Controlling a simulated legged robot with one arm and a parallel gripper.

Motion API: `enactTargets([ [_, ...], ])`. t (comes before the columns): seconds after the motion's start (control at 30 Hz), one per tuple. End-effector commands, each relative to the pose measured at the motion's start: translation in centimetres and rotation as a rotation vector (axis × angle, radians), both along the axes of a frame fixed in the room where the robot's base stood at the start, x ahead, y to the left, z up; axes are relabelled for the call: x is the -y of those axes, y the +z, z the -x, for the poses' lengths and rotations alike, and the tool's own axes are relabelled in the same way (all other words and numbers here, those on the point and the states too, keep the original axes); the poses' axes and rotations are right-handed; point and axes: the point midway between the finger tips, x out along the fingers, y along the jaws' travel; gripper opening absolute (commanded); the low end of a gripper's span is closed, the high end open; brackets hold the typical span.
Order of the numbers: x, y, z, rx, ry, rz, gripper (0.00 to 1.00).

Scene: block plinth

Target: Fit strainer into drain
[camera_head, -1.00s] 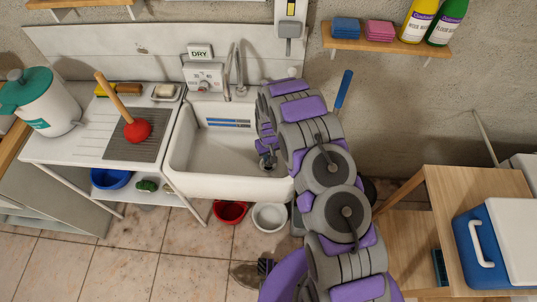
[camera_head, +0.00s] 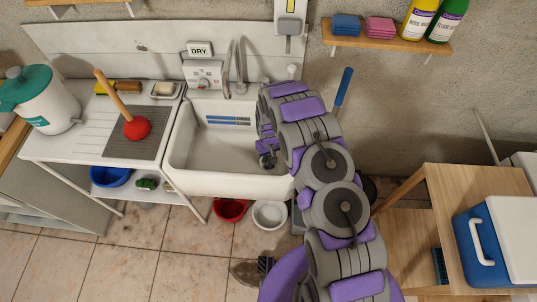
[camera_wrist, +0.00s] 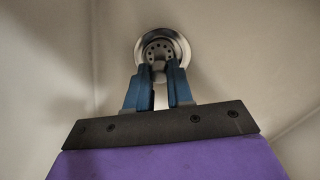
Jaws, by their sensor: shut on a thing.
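The strainer (camera_wrist: 157,48) is a small metal disc with a ring of holes and a grey stem, seen in the wrist view. The drain (camera_wrist: 179,40) shows as a shiny metal ring around the disc in the pale basin floor. My gripper (camera_wrist: 160,68) has its two blue fingers shut on the strainer's stem. The disc overlaps the ring's opening; I cannot tell whether it is seated or just above. In the head view, my gripper (camera_head: 266,161) is low inside the white sink (camera_head: 225,185), at its right side; my arm hides part of the basin.
A drainboard with a red plunger (camera_head: 137,128) and a white jug with teal lid (camera_head: 47,105) lies left. The faucet (camera_head: 239,75) rises behind the basin. A red bowl (camera_head: 230,210) and white bowl (camera_head: 269,215) are on the floor. A wooden table (camera_head: 475,185) stands right.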

Motion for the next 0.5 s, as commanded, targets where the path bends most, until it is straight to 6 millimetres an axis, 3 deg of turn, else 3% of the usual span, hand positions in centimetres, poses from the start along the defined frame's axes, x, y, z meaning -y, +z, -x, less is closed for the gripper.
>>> enactTargets([
  [0.27, 0.02, -0.33, 0.01, 0.0, 0.0, 0.0, 0.0],
  [0.3, 0.02, -0.34, 0.02, -0.001, 0.0, 0.0, 0.25],
  [0.5, 0.02, -0.35, 0.03, -0.001, 0.0, 0.0, 0.44],
])
